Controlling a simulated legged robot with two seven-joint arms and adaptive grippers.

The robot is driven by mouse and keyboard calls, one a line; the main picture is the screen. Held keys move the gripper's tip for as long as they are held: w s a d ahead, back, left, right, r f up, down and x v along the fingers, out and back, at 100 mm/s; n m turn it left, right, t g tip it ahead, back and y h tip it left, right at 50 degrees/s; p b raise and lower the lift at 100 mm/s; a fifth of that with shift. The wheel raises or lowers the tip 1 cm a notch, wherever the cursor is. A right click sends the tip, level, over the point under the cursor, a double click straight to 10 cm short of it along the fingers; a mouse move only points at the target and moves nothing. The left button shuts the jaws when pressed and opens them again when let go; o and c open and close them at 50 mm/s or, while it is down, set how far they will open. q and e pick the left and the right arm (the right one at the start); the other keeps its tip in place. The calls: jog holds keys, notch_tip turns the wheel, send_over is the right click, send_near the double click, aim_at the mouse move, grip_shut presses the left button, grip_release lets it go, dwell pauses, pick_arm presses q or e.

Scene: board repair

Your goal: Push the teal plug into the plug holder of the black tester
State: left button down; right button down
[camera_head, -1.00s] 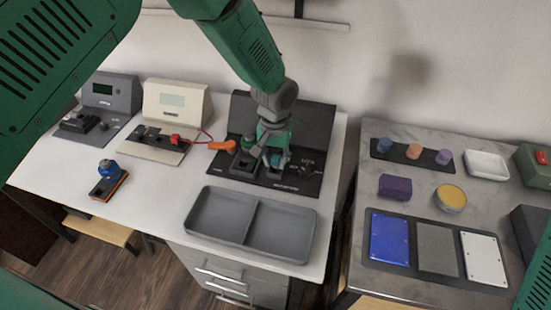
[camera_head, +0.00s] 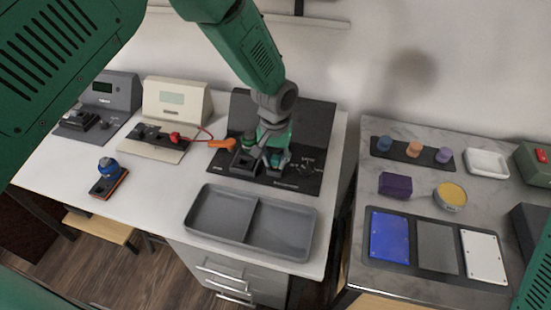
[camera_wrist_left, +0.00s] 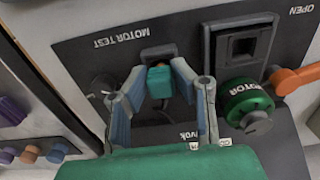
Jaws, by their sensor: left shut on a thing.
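The black tester (camera_head: 312,125) stands at the back of the white table, with a raised back panel and a flat base. My left gripper (camera_head: 274,157) is low over the base. In the left wrist view my left gripper (camera_wrist_left: 159,75) has its fingers closed in on both sides of the teal plug (camera_wrist_left: 160,83). The plug is in line with a dark plug holder (camera_wrist_left: 158,53) below the "MOTOR TEST" label, and its front end is at the holder. How deep it sits I cannot tell. My right gripper is not in view.
Beside the plug on the tester are a green motor (camera_wrist_left: 246,103) in a dark clamp (camera_wrist_left: 240,48) and an orange lever (camera_wrist_left: 296,79). A grey two-part tray (camera_head: 252,221) lies in front. A cream tester (camera_head: 177,103) stands to the left.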

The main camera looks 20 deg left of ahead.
aim_at(275, 159)
pick_arm(q)
jog(key=shift+f, duration=0.55)
dwell(0.8)
jog(key=c, duration=1)
grip_release()
jog(key=shift+r, duration=0.25)
jog(key=shift+r+p, duration=1.05)
jog(key=shift+r, duration=0.2)
jog(key=shift+r, duration=0.1)
jog(key=shift+r+p, duration=2.55)
jog(key=shift+r, duration=0.45)
